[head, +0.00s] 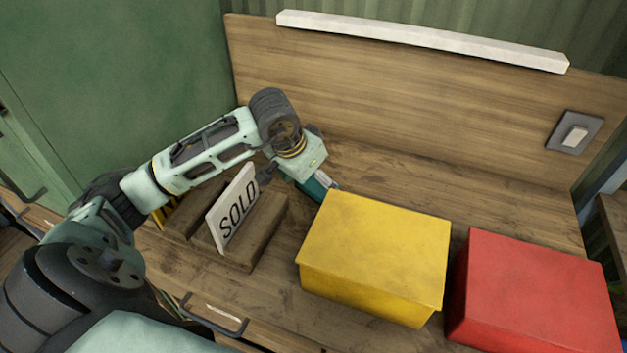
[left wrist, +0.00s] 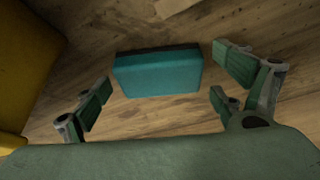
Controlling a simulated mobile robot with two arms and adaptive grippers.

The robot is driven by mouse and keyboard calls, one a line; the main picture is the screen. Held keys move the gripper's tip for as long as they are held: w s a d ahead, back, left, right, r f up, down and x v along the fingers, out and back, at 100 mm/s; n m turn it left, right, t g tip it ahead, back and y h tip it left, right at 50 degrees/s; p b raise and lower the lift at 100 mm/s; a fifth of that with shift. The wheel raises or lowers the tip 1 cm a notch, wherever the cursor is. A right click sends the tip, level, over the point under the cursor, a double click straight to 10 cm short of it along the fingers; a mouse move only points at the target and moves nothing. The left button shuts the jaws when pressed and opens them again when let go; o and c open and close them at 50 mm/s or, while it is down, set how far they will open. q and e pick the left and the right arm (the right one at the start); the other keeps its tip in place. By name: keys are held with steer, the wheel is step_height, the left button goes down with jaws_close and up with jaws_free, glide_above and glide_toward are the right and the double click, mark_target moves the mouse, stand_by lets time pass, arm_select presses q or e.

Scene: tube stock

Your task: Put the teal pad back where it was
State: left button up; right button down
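The teal pad (left wrist: 158,72) lies on the wooden surface in the left wrist view, a small block with its long side across the picture. In the head view only a teal bit (head: 318,188) shows beneath my left gripper (head: 312,184), beside the yellow box's back left corner; most of it is hidden. My left gripper also shows in the left wrist view (left wrist: 163,88). Its fingers are spread wide, on either side of the pad, with visible gaps. It is open and empty. My right gripper is not in view.
A yellow box (head: 375,250) stands close by; a yellow side (left wrist: 25,62) shows in the wrist view. A red box (head: 535,295) stands right of it. A SOLD sign (head: 237,208) stands in a wooden holder (head: 262,228) to the left. The wooden surface (head: 400,172) behind the boxes is clear.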

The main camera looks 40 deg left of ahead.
arm_select(q)
steer(key=shift+r, duration=0.1)
steer(key=shift+r+p, duration=0.2)
steer(key=shift+p, duration=0.1)
steer(key=b+v, duration=0.1)
steer(key=v, duration=1)
steer(key=shift+s+r, duration=0.2)
steer(key=shift+r, duration=0.15)
steer(key=shift+r, duration=0.1)
